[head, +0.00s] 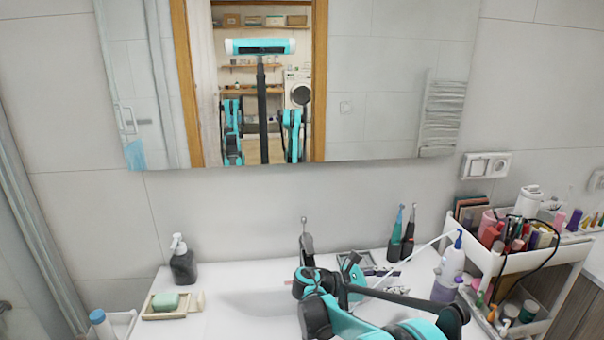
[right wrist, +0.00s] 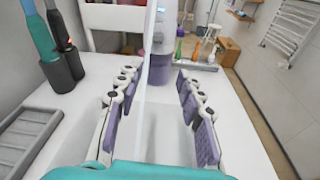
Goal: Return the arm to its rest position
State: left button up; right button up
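My right arm (head: 318,305), teal and black, reaches in from the bottom right of the head view and bends over the sink area. Its right gripper (head: 392,279) is partly hidden there behind my own links. In the right wrist view the two fingers with purple pads stand wide apart, and the right gripper (right wrist: 155,100) is open. A thin white strip runs through the gap; I cannot tell whether it touches the fingers. My left gripper is not directly in view; the mirror (head: 390,90) reflects my head, column and arms small.
A white cosmetics cart (head: 487,262) stands right, with a purple-and-white bottle (head: 449,268) beside it. Electric toothbrushes (head: 402,235) stand behind the gripper. A soap dispenser (head: 183,262) and soap dish (head: 150,309) sit at left. The tap (head: 306,245) is close to my right arm.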

jog(key=s+a+f+m+t+y, duration=0.1)
jog(key=s+m+y, duration=0.2)
jog(key=s, duration=0.3)
jog(key=s+a+f+m+t+y, duration=0.1)
jog(key=s+m+y, duration=0.3)
jog(key=s, duration=0.3)
jog(key=s+a+f+m+t+y, duration=0.1)
jog(key=s+m+y, duration=0.3)
jog(key=s, duration=0.3)
jog(key=shift+a+y, duration=0.35)
jog(key=shift+y, duration=0.05)
jog(key=s+a+f+m+t+y, duration=0.2)
jog(key=s+a+f+m+y, duration=0.1)
jog(key=s+a+m, duration=0.3)
jog(key=shift+s+a+m+y, duration=0.35)
jog(key=shift+m+y, duration=0.15)
jog(key=shift+y, duration=0.1)
jog(key=shift+d, duration=0.1)
